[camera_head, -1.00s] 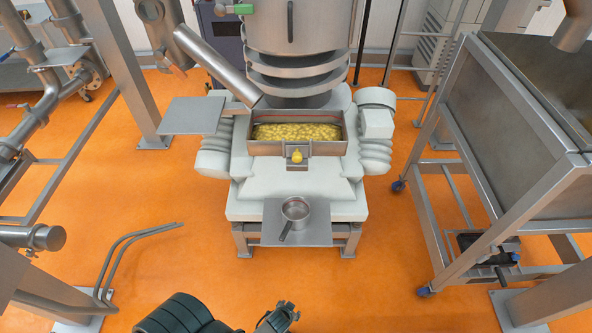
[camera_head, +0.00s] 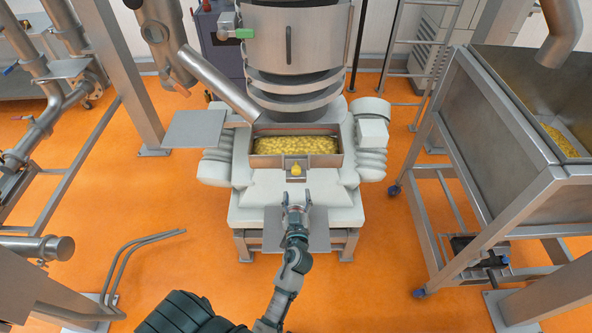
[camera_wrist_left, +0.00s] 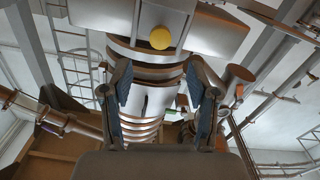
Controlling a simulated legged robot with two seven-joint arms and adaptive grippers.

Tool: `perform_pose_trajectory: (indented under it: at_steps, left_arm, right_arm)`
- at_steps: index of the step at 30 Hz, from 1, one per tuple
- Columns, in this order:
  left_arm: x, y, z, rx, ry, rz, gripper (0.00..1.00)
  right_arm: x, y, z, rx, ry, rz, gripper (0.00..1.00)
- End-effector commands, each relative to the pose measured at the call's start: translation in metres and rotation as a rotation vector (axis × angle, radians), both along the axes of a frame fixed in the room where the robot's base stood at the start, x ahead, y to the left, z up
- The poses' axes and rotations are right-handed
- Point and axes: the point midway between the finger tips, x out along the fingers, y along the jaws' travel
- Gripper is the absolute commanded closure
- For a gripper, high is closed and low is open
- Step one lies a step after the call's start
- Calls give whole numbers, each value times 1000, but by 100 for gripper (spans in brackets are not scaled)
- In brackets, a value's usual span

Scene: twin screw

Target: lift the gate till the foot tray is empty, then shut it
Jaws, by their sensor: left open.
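The foot tray (camera_head: 254,160) is a metal trough at the base of the machine, and yellow pieces (camera_head: 297,145) cover its floor. The gate (camera_head: 296,162) is a small metal plate at the middle of its front wall, with a round yellow knob (camera_head: 296,170); the knob also shows in the left wrist view (camera_wrist_left: 160,38). My left gripper (camera_head: 297,198) is open and empty, in front of and below the knob, apart from it. In the left wrist view its two fingers (camera_wrist_left: 159,82) stand wide apart, with the knob beyond their tips. My right gripper is not in view.
A front shelf (camera_head: 318,232) lies under my left arm, which hides the small pan there. A grey side plate (camera_head: 193,129) stands left of the tray. A large hopper (camera_head: 520,125) on a wheeled frame stands at the right. Bent pipes (camera_head: 135,250) rise at the left.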

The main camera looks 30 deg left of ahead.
Motion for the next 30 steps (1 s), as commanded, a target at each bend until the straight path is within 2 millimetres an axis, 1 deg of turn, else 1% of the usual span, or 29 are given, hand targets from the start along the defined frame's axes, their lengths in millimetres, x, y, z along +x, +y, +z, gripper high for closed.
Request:
perform_pose_trajectory:
  at_steps: [1,6,12,15,18,26,27,29,30]
  left_arm:
    - [11,7,4,3,-2,0,40]
    - [45,28,3,3,1,0,40]
    - [75,46,1,2,1,0,40]
    - [83,51,0,0,2,0,40]
    - [87,54,0,-1,1,0,40]
    - [88,54,-1,-1,2,0,40]
    - [88,54,-1,-1,2,0,45]
    - [88,54,-1,-1,2,0,60]
    - [88,54,-1,-1,2,0,70]
  right_arm:
    - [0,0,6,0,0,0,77]
    - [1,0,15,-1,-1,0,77]
    - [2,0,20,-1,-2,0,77]
    - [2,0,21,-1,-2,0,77]
    - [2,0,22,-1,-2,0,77]
    - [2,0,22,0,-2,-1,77]
    - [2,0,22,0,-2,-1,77]
    - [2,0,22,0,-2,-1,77]
    - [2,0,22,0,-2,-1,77]
